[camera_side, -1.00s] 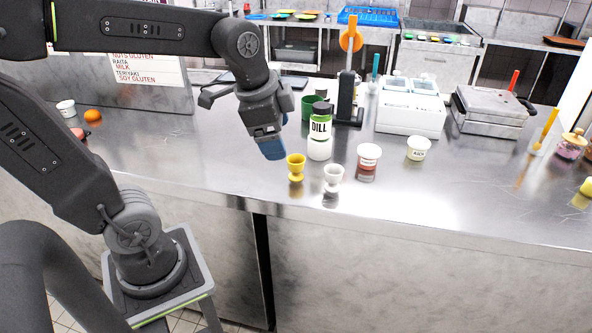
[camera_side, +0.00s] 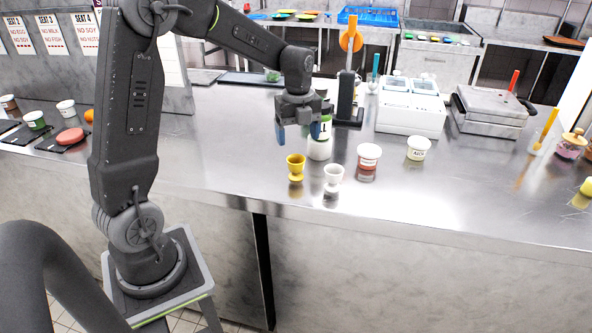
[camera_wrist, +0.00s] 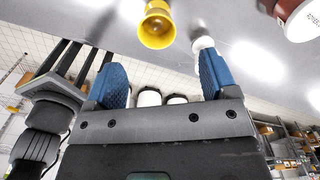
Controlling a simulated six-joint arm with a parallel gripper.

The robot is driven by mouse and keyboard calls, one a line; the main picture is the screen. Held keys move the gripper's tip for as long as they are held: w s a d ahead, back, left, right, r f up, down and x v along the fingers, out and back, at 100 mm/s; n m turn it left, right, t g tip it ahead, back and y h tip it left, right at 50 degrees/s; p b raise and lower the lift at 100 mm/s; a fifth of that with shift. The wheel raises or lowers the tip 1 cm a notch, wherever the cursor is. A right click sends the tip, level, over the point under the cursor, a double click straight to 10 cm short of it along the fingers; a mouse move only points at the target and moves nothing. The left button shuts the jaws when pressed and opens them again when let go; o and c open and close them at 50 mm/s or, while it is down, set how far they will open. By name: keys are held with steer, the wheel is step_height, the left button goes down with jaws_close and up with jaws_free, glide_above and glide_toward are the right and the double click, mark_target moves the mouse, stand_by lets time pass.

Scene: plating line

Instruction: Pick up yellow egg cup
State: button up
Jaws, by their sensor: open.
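The yellow egg cup (camera_side: 296,167) stands upright near the front edge of the steel counter (camera_side: 230,160). It also shows at the top of the wrist view (camera_wrist: 157,27), beyond my fingertips and a little left of the midline between them. My gripper (camera_side: 298,138) is above and just behind the cup in the side view, pointing down. Its blue fingers are spread wide in the wrist view (camera_wrist: 158,84), with nothing held between them. A white egg cup (camera_side: 333,177) stands close to the right of the yellow one.
The dill jar (camera_side: 319,150) stands right behind the cups, partly hidden by my gripper. A red-and-white tub (camera_side: 368,158) and another white tub (camera_side: 418,148) stand to the right. The counter left of the yellow cup is clear.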

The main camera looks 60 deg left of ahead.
mark_target(296, 165)
step_height(296, 165, down, 10)
steer(key=shift+s+a+r, duration=0.15)
steer(key=shift+r, duration=0.05)
stand_by(0.3)
steer(key=shift+c, duration=0.4)
steer(key=c, duration=0.9)
